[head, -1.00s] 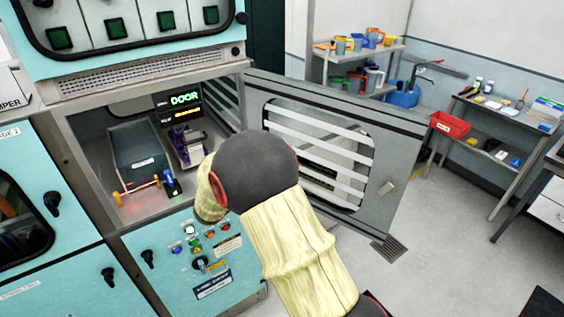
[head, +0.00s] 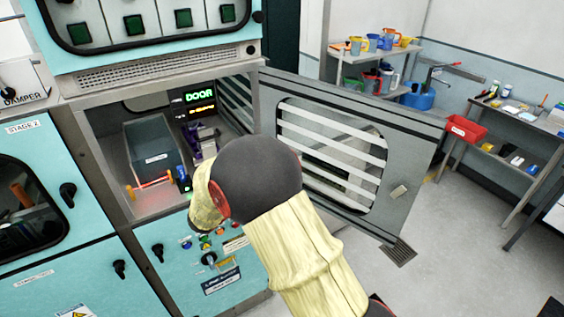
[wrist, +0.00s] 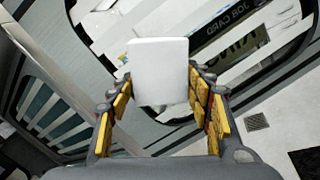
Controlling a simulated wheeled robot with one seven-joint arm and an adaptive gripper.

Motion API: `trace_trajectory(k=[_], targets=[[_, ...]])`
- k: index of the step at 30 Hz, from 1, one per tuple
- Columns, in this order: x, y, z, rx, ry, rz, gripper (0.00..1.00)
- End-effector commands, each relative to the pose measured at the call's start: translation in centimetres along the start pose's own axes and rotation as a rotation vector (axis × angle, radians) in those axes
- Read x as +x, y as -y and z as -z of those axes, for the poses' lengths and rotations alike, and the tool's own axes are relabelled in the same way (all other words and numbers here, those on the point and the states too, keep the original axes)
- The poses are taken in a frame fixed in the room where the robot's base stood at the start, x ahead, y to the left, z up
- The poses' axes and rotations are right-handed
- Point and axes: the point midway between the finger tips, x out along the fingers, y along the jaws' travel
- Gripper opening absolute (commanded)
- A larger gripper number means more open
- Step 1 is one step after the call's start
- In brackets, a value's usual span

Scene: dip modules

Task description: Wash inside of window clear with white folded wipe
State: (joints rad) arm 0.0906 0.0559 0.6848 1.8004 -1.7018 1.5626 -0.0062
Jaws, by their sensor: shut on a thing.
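The white folded wipe (wrist: 158,70) shows in the wrist view, held upright between the yellow-padded fingers of my gripper (wrist: 160,90). My gripper is shut on it. Beyond it is the door window (wrist: 225,38), crossed by pale stripes, with lettering reading "JOB CARD" showing there. I cannot tell whether the wipe touches the pane. In the head view, the window (head: 330,137) sits in the grey door (head: 410,150), which stands open to the right of the chamber. My arm hides the gripper and the wipe there.
The open chamber (head: 160,205) holds a grey bin (head: 152,150) and a small purple device (head: 205,142). A control panel (head: 215,265) with knobs lies below. A red bin (head: 466,129) and bench stand at the right. The floor (head: 450,230) right of the door is clear.

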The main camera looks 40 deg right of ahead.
Motion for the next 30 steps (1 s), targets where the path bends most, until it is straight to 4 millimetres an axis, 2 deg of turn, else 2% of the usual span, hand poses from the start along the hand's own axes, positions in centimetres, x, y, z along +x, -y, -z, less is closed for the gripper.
trace_trajectory(k=[3, 16, 25, 30], targets=[[-0.6, 0.0, -0.1, 0.000, 0.000, -0.001, 0.10], [-1.0, 0.0, -0.1, 0.000, 0.000, 0.000, 0.10], [-3.4, 0.1, -0.3, 0.001, -0.001, -0.002, 0.10], [-3.7, 0.1, -0.4, 0.000, 0.001, 0.000, 0.10]])
